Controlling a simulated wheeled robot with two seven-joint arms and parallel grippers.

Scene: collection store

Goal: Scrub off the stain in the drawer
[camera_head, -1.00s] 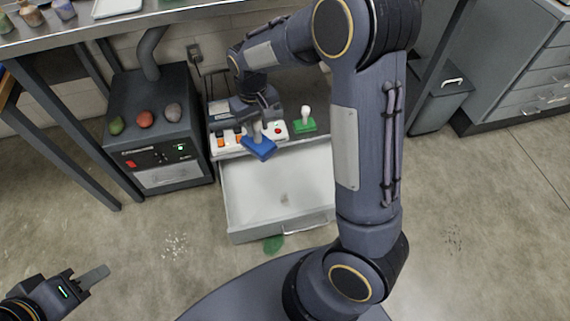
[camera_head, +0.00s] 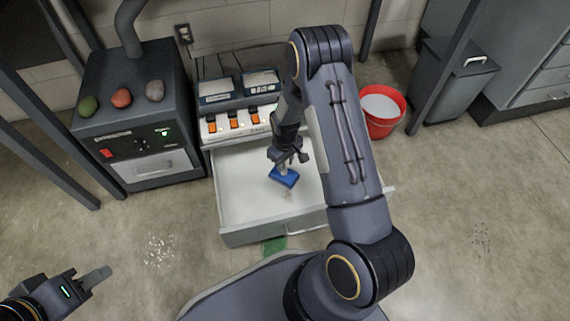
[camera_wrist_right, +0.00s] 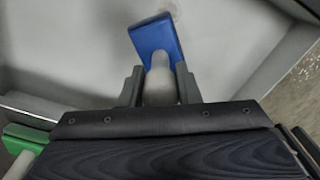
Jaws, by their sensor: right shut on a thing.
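The open drawer (camera_head: 245,205) of the low cabinet is pale inside, with a grey front and a bar handle. My right gripper (camera_head: 286,160) is shut on the grey handle of a blue scrubber (camera_head: 285,178), inside the drawer's outline. The scrubber also shows ahead of the fingers in the right wrist view (camera_wrist_right: 155,38). Whether its pad touches the drawer floor I cannot tell. A faint greyish stain (camera_wrist_right: 172,6) shows at the pad's far end in the wrist view; the pad may cover part of it. My left gripper (camera_head: 95,280) is low at the left, its opening unclear.
A panel with orange switches (camera_head: 232,122) stands behind the drawer. A dark machine (camera_head: 145,125) with several stones on top is to its left. A red bucket (camera_head: 385,127) stands behind my right arm. A green patch (camera_head: 274,246) lies under the drawer front.

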